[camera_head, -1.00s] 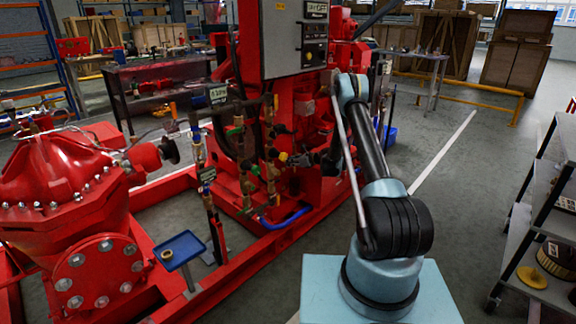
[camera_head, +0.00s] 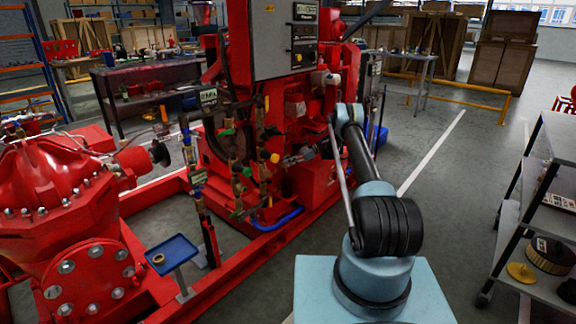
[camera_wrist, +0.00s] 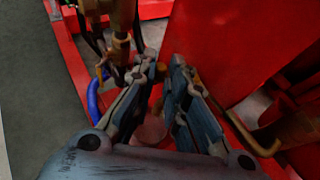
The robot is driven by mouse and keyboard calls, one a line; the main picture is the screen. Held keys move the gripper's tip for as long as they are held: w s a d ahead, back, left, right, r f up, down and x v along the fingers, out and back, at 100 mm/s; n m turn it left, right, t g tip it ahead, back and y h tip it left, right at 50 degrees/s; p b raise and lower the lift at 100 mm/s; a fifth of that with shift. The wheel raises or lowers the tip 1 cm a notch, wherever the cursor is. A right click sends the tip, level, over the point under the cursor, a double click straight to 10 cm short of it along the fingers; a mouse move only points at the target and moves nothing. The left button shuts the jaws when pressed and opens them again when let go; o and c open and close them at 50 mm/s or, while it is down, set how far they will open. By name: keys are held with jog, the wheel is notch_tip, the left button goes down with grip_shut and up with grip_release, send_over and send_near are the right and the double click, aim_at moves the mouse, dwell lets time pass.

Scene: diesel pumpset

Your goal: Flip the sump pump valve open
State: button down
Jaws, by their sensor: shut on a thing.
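The valves sit on a cluster of brass and dark pipework (camera_head: 238,175) on the red pumpset, left of my arm in the head view. Their handles are small and coloured; I cannot tell which belongs to the sump pump. A yellow valve handle (camera_head: 274,157) is just left of my gripper (camera_head: 292,157).
A grey control box (camera_head: 284,38) hangs above the pipework. A blue hose (camera_head: 279,219) runs low on the red base frame. A small blue tray (camera_head: 172,253) stands at the front left. A shelf cart (camera_head: 537,215) is at the right; the floor between is clear.

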jog(key=shift+w, duration=0.1)
dwell(0.3)
jog(key=c, duration=1.6)
grip_release()
jog(key=shift+g, duration=0.3)
jog(key=v, duration=1.2)
jog(key=shift+a, duration=0.1)
